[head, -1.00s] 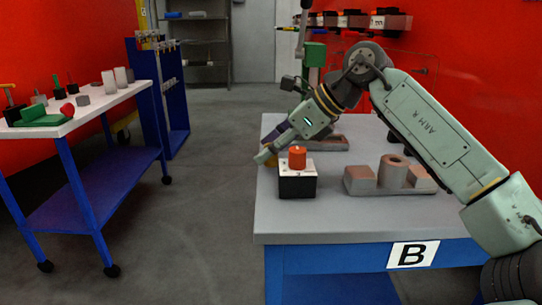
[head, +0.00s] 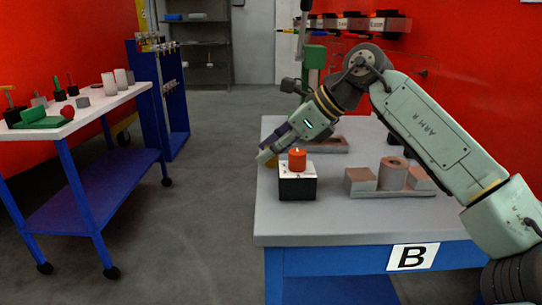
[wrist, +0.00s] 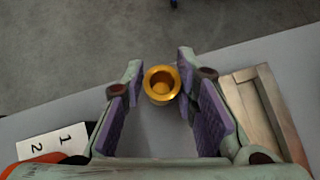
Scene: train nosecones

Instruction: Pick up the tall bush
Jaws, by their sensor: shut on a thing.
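The tall bush (wrist: 162,97) is a gold ring-shaped part with a round hole, seen from above in the wrist view. It sits between the tips of my gripper (wrist: 160,83), whose purple-padded fingers are shut on it from both sides. In the head view my gripper (head: 268,154) reaches down at the far left edge of the grey table. A little of the gold bush (head: 272,161) shows there behind the fingers. Its lower part is hidden, so I cannot tell whether it touches the table.
A black block with a white numbered top (head: 297,186) carries an orange cylinder (head: 297,160) close in front of my gripper. A tray with brown and grey blocks (head: 390,190) lies to the right. Another tray (head: 325,145) lies behind. The table's front left is clear.

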